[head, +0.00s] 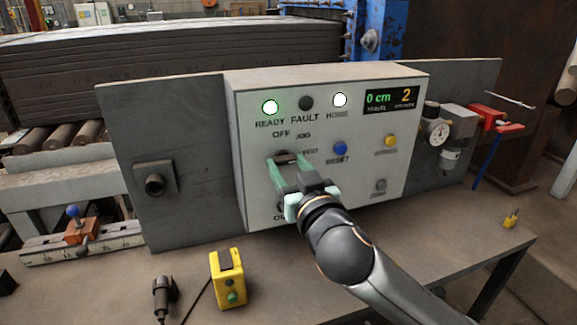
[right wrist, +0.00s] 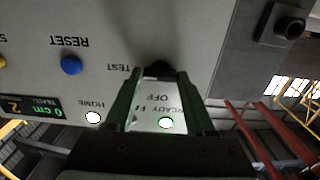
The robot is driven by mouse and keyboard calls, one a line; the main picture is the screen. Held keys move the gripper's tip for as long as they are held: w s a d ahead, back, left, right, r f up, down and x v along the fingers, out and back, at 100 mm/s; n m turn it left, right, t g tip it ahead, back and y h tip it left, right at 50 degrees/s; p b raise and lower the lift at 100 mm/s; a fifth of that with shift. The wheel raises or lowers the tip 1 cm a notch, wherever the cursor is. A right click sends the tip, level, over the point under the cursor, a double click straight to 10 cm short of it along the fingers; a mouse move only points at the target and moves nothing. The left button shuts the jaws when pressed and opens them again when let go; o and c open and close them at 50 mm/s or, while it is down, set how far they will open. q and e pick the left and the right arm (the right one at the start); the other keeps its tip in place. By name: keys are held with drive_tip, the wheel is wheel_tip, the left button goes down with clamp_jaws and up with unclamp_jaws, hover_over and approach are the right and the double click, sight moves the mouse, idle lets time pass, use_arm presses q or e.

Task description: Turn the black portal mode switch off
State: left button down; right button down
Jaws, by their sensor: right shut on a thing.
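The black portal mode switch (head: 283,155) is on the white control panel (head: 240,150), below the OFF and JOG labels and left of the TEST label. My right gripper (head: 289,163) reaches the panel with its green fingers shut on the switch. In the right wrist view the dark switch (right wrist: 160,68) shows between the tips of the gripper (right wrist: 158,77), and the panel lettering is upside down. The fingers cover much of the switch, so I cannot tell which way its pointer faces. My left gripper is out of view.
A blue RESET button (head: 340,148), a yellow button (head: 390,141) and a grey button (head: 380,185) sit right of the switch. READY (head: 270,107) and HOME (head: 340,100) lamps are lit. A yellow control box (head: 228,278) stands on the table (head: 300,280).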

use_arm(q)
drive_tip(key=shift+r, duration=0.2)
use_arm(e)
drive_tip(key=shift+r+n+p, duration=0.1)
drive_tip(key=shift+n+p, duration=0.8)
drive_tip(key=n+p, duration=0.2)
drive_tip(key=shift+n, duration=0.3)
drive_tip(key=n+p, duration=0.4)
drive_tip(key=shift+r+n, duration=0.1)
drive_tip(key=shift+n, duration=0.2)
drive_tip(key=n+p, duration=0.2)
drive_tip(key=n, duration=0.1)
drive_tip(key=shift+n+p, duration=0.3)
drive_tip(key=shift+p, duration=0.05)
drive_tip(key=shift+n+p, duration=0.65)
drive_tip(key=shift+n, duration=0.55)
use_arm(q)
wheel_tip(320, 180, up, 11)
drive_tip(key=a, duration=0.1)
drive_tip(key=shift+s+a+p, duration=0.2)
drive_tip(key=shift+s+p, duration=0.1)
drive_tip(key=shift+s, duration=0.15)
use_arm(e)
drive_tip(key=shift+f+n, duration=0.2)
drive_tip(key=shift+n, duration=1.3)
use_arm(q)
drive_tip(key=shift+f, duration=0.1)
